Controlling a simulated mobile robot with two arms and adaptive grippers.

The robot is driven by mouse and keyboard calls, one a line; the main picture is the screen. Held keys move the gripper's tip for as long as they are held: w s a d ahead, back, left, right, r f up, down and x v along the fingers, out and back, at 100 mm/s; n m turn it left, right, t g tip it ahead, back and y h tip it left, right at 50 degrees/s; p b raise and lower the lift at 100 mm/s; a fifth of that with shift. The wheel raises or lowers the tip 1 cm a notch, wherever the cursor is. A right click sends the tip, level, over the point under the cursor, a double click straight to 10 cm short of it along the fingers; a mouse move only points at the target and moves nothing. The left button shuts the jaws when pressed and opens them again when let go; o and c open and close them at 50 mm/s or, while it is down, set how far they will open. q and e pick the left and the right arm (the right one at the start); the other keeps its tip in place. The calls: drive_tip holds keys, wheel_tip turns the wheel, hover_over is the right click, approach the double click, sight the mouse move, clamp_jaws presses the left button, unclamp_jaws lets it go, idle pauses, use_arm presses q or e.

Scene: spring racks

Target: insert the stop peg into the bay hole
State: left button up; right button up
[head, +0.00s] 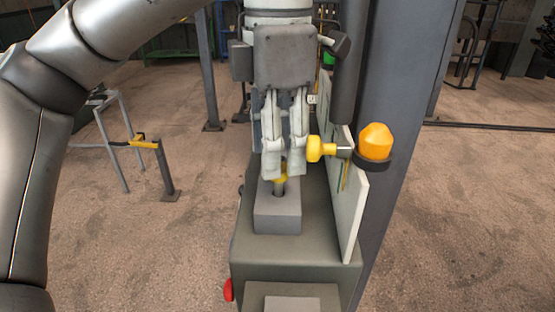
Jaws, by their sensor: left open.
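My left gripper (284,172) points down over a grey block (278,219), its pale fingers open. A small yellow piece (280,179) shows between and behind the fingertips, above a dark opening in the block's top. I cannot tell whether the fingers touch it. A yellow knob (316,148) with a light metal shaft lies sideways just right of the right finger. Its shaft points to the pale upright panel (351,215); whether it sits in a hole there is unclear. Which yellow piece is the stop peg is not certain. My right gripper is not in view.
An orange dome (375,141) in a dark ring stands right of the panel, by a thick grey post (395,90). The grey block rests on a dark grey box (290,251) with a red button (228,289). A yellow-topped stand (147,143) is at left; open floor lies around.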

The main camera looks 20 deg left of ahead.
use_arm(q)
drive_tip(key=shift+s+d+r, duration=0.1)
drive_tip(key=shift+s+r, duration=0.05)
drive_tip(key=shift+r, duration=2.15)
drive_tip(key=shift+r, duration=0.2)
